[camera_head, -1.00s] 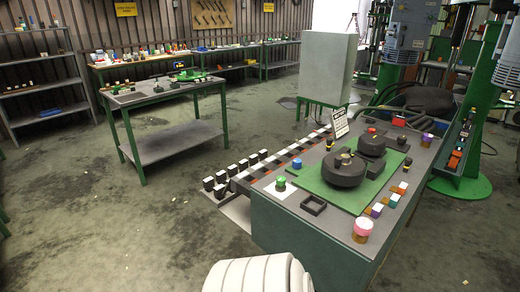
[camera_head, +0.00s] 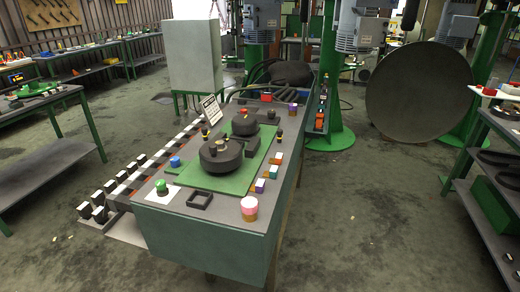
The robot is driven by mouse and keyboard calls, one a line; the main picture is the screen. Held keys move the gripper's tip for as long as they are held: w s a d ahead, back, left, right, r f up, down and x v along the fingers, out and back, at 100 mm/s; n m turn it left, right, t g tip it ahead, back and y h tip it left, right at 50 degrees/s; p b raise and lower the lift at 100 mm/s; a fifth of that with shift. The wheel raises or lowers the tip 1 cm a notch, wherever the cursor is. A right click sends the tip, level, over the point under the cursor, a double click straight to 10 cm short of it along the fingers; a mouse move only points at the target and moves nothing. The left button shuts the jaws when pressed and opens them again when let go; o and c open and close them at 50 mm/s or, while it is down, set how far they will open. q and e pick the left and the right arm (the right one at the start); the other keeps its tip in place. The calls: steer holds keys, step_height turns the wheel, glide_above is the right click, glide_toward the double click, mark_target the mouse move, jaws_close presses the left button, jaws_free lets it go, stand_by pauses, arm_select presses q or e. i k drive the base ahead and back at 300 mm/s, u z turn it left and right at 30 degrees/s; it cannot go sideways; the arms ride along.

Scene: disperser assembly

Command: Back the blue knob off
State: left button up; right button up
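The blue knob (camera_head: 175,162) is a small blue cap on the grey workbench (camera_head: 165,220), near its left edge. It sits beyond a green knob (camera_head: 161,186), which stands on a white square, and left of the green board (camera_head: 215,183). The knob is too small for me to tell its seat or any thread. Neither of my grippers is in view.
Dark round parts (camera_head: 221,156) sit on the green board. A pink-topped cylinder (camera_head: 249,208) and a black square frame (camera_head: 199,200) are near the front edge. Open floor (camera_head: 370,220) lies right of the bench; a shelf table (camera_head: 490,180) stands at far right.

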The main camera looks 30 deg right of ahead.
mark_target(174, 164)
steer(key=z, duration=0.75)
steer(key=i, duration=0.45)
